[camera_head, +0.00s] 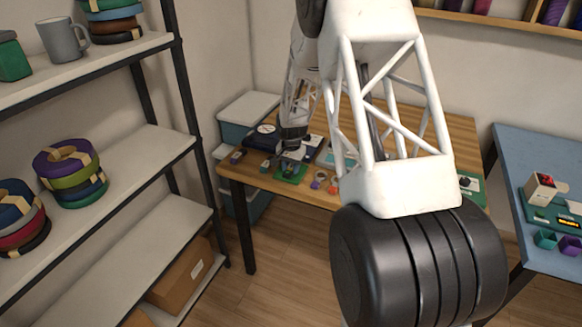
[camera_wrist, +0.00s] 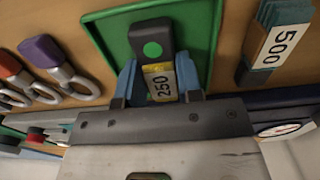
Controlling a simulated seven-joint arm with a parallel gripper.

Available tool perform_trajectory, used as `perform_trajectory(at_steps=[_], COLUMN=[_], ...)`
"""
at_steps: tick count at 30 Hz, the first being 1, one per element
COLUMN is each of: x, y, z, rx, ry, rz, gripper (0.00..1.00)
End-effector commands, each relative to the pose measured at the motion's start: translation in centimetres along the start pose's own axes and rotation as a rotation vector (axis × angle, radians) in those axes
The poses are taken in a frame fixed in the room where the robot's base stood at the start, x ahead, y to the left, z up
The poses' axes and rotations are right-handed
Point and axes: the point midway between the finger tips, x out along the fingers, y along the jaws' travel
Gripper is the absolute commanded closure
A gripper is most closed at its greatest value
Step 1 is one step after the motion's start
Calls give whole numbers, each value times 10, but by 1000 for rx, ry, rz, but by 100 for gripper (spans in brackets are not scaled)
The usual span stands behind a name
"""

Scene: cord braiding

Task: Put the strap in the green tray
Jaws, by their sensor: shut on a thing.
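The green tray (camera_wrist: 203,30) lies on the wooden table, and it also shows in the head view (camera_head: 297,179). My gripper (camera_wrist: 157,70) is over the tray, its two blue fingers shut on a dark strap (camera_wrist: 151,32) with a green dot and a yellow label reading 250. The strap's far end lies over the tray floor in the wrist view. I cannot tell whether it touches the floor. In the head view my gripper (camera_head: 288,155) is small and dark just above the tray, and the strap cannot be made out.
A shelf with ribbon rolls (camera_head: 68,170) stands at the left, and a blue table (camera_head: 535,160) at the right.

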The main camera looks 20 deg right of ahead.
Motion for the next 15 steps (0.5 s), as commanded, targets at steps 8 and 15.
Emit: perform_trajectory(at_steps=[8, 15], x=[1, 1], y=[0, 0], z=[0, 0], rx=[0, 0], ry=[0, 0], rz=[0, 0], gripper=[45, 37])
